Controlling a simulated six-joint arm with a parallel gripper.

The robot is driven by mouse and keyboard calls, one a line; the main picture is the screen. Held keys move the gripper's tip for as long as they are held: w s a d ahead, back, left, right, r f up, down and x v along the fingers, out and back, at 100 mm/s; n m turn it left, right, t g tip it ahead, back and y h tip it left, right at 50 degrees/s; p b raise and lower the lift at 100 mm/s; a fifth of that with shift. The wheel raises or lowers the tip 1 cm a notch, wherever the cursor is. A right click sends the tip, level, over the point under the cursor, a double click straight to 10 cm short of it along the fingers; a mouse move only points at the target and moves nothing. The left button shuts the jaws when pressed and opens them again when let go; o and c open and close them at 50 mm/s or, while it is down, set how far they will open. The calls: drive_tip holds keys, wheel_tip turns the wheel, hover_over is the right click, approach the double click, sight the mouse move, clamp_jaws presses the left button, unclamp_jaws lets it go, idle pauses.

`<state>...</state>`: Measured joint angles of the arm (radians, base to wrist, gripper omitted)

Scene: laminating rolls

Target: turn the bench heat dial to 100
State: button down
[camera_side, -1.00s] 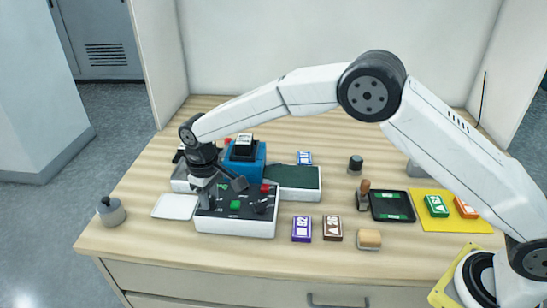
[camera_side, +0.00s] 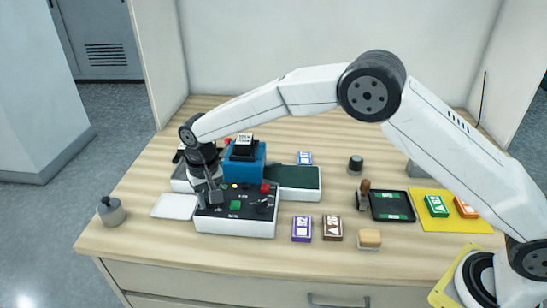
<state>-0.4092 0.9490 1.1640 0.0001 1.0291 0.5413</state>
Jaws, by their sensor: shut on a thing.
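A white control box with a dark top panel (camera_side: 237,227) stands at the front left of the bench. Its panel carries a green button (camera_side: 235,206), a red button (camera_side: 265,188) and a black knob (camera_side: 264,206) on the right. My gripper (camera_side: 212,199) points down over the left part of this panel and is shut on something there. The dial between its jaws is hidden by the fingers, and I cannot read its setting.
A blue device (camera_side: 243,165) stands right behind the panel, with a dark green mat (camera_side: 298,178) beside it. A white card (camera_side: 175,206) and a grey weight (camera_side: 110,211) lie to the left. Labelled blocks (camera_side: 301,229) and a black tray (camera_side: 391,206) are to the right.

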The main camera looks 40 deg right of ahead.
drive_tip(key=shift+c, duration=1.7)
unclamp_jaws()
drive_tip(key=shift+r, duration=0.15)
drive_tip(key=shift+r, duration=3.8)
